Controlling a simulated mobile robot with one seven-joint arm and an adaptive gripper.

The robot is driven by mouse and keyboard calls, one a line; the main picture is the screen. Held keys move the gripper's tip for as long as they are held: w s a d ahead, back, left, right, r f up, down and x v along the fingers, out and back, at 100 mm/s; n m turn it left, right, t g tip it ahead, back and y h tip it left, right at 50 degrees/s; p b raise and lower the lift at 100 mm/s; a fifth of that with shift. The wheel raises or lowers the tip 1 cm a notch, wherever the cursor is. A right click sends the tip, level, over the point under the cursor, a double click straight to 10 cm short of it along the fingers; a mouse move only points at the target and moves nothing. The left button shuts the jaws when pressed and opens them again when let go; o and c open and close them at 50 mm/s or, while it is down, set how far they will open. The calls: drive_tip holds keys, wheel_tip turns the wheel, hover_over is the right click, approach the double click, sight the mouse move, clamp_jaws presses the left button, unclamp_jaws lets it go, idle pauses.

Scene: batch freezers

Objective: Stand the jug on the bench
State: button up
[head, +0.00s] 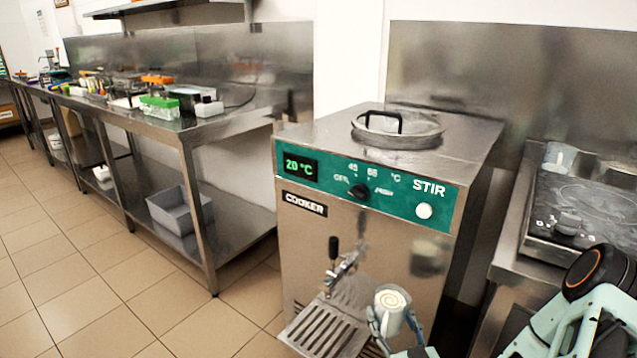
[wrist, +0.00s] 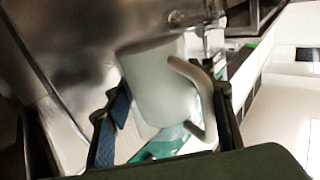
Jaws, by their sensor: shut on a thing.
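The jug (head: 391,314) is pale with a cream swirl at its top, in front of the cooker beside its tap and drip grate. It looks about upright in the head view. My gripper (head: 392,326) is shut on the jug, with a finger on each side. In the wrist view the jug (wrist: 158,82) lies between the fingers (wrist: 166,100), its handle to the right. The steel bench (head: 225,127) stands at the left, away from my gripper. My arm hides part of the lower right of the head view.
The cooker (head: 365,240) reads 20 °C, with a tap (head: 342,272) and drip grate (head: 325,325) at its front. The bench holds a green box (head: 160,108) and other items; its near front is bare. A hob (head: 585,215) stands on the right counter.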

drive_tip(key=w+a+r+h, duration=0.1)
drive_tip(key=w+a+r+m+h, duration=0.1)
drive_tip(key=r, duration=0.1)
drive_tip(key=w+a+r+m+h, duration=0.1)
drive_tip(key=shift+a+r, duration=0.1)
drive_tip(key=shift+r, duration=0.25)
drive_tip(key=shift+w+r, duration=0.1)
drive_tip(key=shift+r, duration=0.05)
wheel_tip(320, 180, up, 26)
drive_tip(key=f+n+g+y+p, duration=0.1)
drive_tip(key=n+g+y+p, duration=0.2)
drive_tip(key=n+y+p, duration=1.3)
hover_over(377, 294)
drive_tip(key=a+p, duration=0.2)
drive_tip(key=p, duration=0.5)
drive_tip(key=m+h, duration=0.5)
drive_tip(key=m, duration=0.4)
drive_tip(key=s+d+r+m+t+h+p, duration=0.1)
drive_tip(key=s+d+r+h+p, duration=0.1)
drive_tip(key=p, duration=0.6)
wheel_tip(377, 294, up, 4)
drive_tip(key=shift+s+f+m+h, duration=0.25)
drive_tip(key=shift+s+h, duration=0.25)
drive_tip(key=shift+s, duration=0.45)
drive_tip(key=shift+s+d, duration=0.1)
drive_tip(key=shift+d, duration=0.05)
